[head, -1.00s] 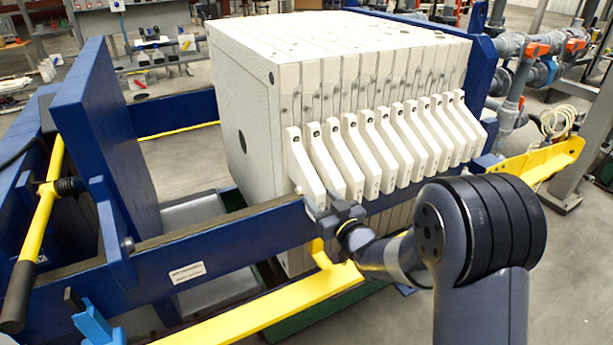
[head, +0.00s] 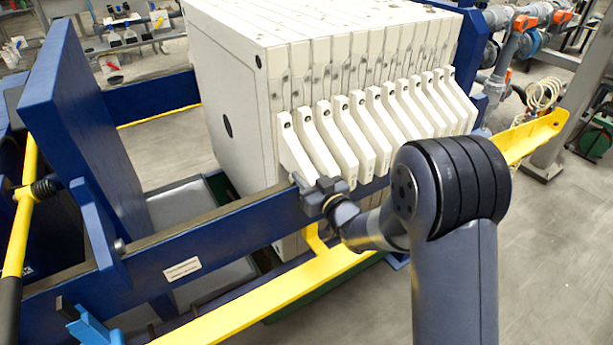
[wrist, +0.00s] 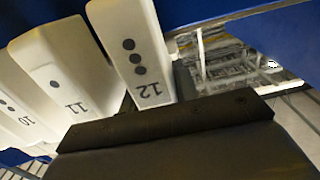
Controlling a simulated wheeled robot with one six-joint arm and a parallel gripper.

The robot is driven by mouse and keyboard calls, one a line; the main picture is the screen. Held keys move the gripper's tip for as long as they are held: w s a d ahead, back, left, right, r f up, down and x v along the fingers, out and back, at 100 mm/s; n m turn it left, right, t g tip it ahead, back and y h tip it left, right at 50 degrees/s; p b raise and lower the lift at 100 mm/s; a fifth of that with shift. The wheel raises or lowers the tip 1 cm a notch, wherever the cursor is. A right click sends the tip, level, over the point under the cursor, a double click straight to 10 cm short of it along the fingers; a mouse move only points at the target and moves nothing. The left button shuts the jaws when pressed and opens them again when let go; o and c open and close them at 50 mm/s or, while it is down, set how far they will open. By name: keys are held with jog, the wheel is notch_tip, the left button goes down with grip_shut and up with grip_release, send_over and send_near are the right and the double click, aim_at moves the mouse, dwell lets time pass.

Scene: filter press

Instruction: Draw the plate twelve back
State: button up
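Plate twelve (head: 225,110) is the end plate of the white stack, its broad face toward the open gap on the left. Its slanted white handle (head: 293,150) is the leftmost in the row. In the wrist view the handle marked 12, with dots above the number (wrist: 132,55), stands at upper middle; its lower end meets a dark edge. My gripper (head: 312,186) is at the lower end of this handle, close beside or touching it. The fingers are small and partly hidden, so I cannot tell whether they are open or shut on it.
Handle 11 (wrist: 68,80) and handle 10 (wrist: 22,118) stand close beside handle twelve. A blue side rail (head: 230,240) runs below the handles. A blue upright plate (head: 85,130) stands at left, with free room before the stack. A yellow bar (head: 270,305) runs outside the rail.

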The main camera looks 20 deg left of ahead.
grip_shut()
jog(key=shift+s+a+f+b, duration=0.1)
jog(key=shift+s+a+b, duration=0.15)
jog(key=shift+b, duration=0.15)
jog(key=s+a+b, duration=0.4)
jog(key=s, duration=0.1)
jog(key=s+a+b, duration=0.4)
jog(key=s, duration=0.1)
jog(key=s+a+b, duration=0.4)
jog(key=s+a, duration=0.1)
jog(key=shift+s+f, duration=0.15)
jog(key=shift+s, duration=0.05)
jog(key=s+a+p, duration=0.1)
jog(key=s+a, duration=0.3)
jog(key=s, duration=0.1)
jog(key=s+a+p, duration=0.1)
jog(key=s+a, duration=0.3)
jog(key=s, duration=0.1)
jog(key=s+a+p, duration=0.1)
jog(key=s+a, duration=0.3)
jog(key=s, duration=0.1)
jog(key=shift+a+r, duration=0.35)
jog(key=shift+a, duration=0.05)
jog(key=shift+o, duration=2.4)
grip_release()
